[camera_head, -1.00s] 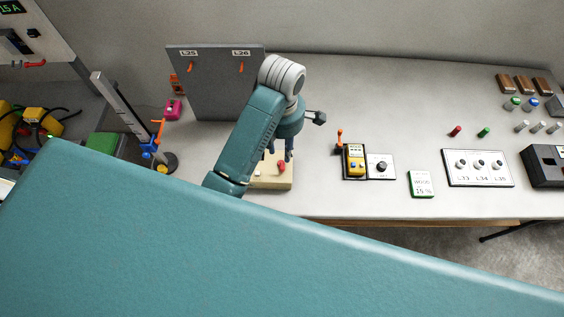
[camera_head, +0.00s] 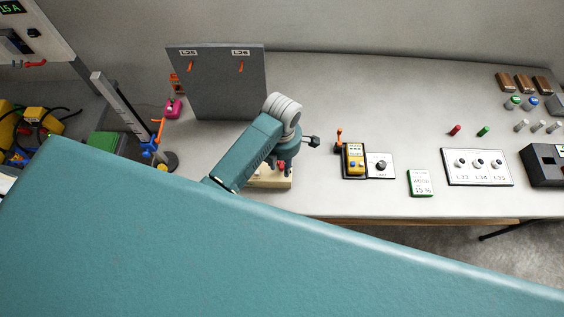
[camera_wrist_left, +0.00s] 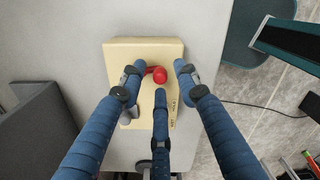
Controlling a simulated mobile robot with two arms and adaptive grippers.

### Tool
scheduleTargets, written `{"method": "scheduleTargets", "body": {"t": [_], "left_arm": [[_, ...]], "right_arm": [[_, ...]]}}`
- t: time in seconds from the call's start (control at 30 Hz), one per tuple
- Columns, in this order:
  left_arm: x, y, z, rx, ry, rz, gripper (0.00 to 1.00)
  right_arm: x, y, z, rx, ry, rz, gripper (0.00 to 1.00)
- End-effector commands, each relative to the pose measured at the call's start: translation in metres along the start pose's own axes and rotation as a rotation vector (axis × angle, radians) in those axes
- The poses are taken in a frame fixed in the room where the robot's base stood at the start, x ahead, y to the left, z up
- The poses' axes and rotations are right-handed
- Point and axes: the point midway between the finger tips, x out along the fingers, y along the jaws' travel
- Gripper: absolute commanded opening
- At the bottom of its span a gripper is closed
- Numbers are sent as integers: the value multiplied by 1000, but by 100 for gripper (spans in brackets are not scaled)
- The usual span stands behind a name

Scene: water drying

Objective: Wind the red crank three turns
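The red crank is on a cream block that lies on the grey bench. Its round red knob (camera_wrist_left: 160,75) and short red arm show in the wrist view; a bit of red also shows in the head view (camera_head: 281,166). The cream block (camera_wrist_left: 145,49) shows its near edge in the head view (camera_head: 272,184). My left gripper (camera_wrist_left: 160,74) has three blue fingers spread around the knob, with gaps visible between the fingertips and the knob. In the head view the left gripper (camera_head: 284,165) is over the block, and my arm hides much of it. My right gripper is not in view.
A grey upright panel (camera_head: 215,90) stands behind my left arm. A yellow device (camera_head: 355,160) with an orange lever and a dial plate (camera_head: 380,166) sit to the right. A small green-framed sign (camera_head: 420,183) lies further right. The bench behind the yellow device is clear.

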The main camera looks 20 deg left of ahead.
Motion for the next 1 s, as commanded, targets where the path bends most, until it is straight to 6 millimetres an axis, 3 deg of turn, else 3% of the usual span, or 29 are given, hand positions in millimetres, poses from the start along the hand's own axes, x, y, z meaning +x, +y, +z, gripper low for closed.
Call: {"method": "scheduleTargets", "body": {"t": [0.07, 0.23, 0.27, 0.67, 1.0], "left_arm": [[0, 0, 0, 0, 1, 0, 32], [0, 0, 0, 0, 1, 0, 2], [0, 0, 0, 0, 1, 0, 0], [0, 0, -1, 40, 1, -1, 0], [0, 4, -8, 261, 2, -3, 0]], "right_arm": [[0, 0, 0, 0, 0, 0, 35], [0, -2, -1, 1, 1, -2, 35], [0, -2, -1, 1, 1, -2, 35], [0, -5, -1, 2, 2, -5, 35], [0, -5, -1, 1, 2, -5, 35]]}}
